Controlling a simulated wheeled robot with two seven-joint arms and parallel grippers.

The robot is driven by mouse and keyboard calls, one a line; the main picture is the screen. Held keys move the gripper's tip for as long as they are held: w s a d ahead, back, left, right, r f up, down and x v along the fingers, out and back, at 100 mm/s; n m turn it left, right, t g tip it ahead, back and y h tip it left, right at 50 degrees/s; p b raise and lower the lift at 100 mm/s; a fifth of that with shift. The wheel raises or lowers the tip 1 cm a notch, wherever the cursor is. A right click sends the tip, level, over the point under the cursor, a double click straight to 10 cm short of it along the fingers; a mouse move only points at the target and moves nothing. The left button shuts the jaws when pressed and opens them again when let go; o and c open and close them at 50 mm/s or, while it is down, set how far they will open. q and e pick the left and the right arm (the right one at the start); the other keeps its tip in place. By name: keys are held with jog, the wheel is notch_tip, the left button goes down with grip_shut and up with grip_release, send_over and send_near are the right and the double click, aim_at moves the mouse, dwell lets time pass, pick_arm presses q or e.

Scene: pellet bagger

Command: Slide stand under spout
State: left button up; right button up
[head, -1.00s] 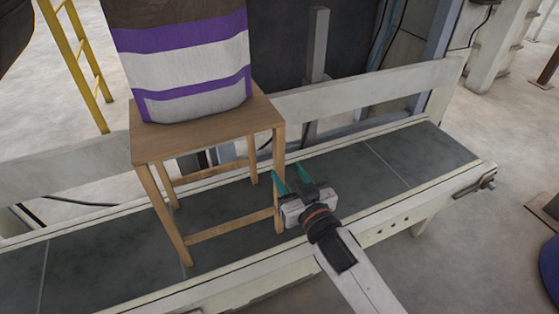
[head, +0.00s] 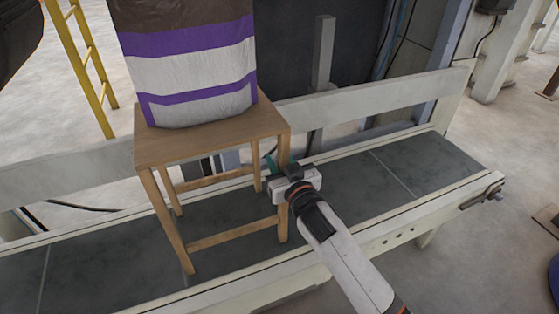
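The wooden stand (head: 200,148) is upright on the dark conveyor belt, left of centre. A sack (head: 188,62) with brown, white and purple bands stands upright on its top. My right gripper (head: 277,158) is at the stand's right front leg (head: 283,215), just below the top. Its teal fingers are apart, one overlapping the leg in the picture and one to its left. I cannot tell whether they touch the leg. My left gripper is not in view. I cannot make out a spout.
The conveyor (head: 345,185) runs from lower left to upper right, with bare belt right of the stand. A pale rail (head: 375,92) lines its far side, with a grey post (head: 323,58) behind. A yellow ladder (head: 86,50) stands at upper left.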

grip_shut()
dwell(1.1)
